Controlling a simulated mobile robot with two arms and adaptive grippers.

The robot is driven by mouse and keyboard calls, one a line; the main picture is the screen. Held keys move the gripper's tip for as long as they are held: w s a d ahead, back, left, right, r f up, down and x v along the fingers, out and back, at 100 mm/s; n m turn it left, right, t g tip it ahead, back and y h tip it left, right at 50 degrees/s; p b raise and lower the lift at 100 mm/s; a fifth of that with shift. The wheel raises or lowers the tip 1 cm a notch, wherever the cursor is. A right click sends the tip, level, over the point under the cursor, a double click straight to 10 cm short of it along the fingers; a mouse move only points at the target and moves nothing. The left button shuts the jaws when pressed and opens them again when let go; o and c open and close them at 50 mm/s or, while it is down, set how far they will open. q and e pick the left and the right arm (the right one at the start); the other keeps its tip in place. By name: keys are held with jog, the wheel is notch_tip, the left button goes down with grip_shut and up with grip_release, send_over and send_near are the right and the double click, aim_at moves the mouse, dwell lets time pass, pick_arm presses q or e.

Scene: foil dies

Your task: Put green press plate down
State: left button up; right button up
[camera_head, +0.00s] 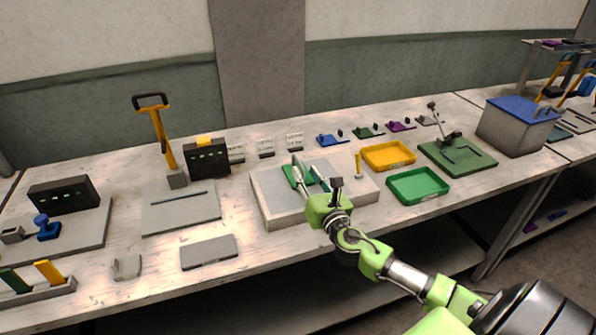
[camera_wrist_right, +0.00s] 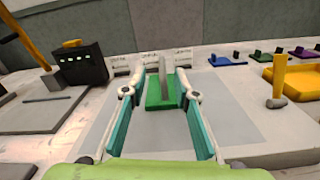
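The green press plate (camera_head: 289,176) is on the low pale block (camera_head: 267,212) in the middle of the bench. In the right wrist view the plate (camera_wrist_right: 156,100) lies flat on the grey pad, with an upright grey handle (camera_wrist_right: 165,72) on it. My right gripper (camera_head: 308,172) reaches over the block, its fingers pointing at the plate. In the wrist view the fingertips (camera_wrist_right: 160,82) stand on either side of the handle with gaps showing, so the gripper looks open. In the head view the gripper hides part of the plate. My left gripper is not in view.
A yellow tray (camera_head: 388,162) and a green tray (camera_head: 418,194) stand right of the block. A yellow upright piece (camera_head: 358,164) is at the block's right edge. Blue, green and purple small plates line the back. A grey press base (camera_head: 180,215) and black box (camera_head: 207,160) stand left.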

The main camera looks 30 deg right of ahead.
aim_at(302, 167)
jog(key=x, duration=0.2)
jog(key=shift+w+d+f, duration=0.1)
jog(key=shift+w+f, duration=0.05)
jog(key=shift+w, duration=0.1)
jog(key=shift+w+d, duration=0.1)
jog(key=shift+w, duration=0.25)
jog(key=shift+w+d, duration=0.15)
jog(key=shift+w, duration=0.15)
jog(key=x, duration=0.3)
jog(key=shift+w+d+f+p, duration=0.1)
jog(key=shift+w+f+p, duration=0.05)
jog(key=shift+p, duration=0.15)
jog(key=shift+w+d+f, duration=0.1)
jog(key=shift+w, duration=0.35)
grip_shut()
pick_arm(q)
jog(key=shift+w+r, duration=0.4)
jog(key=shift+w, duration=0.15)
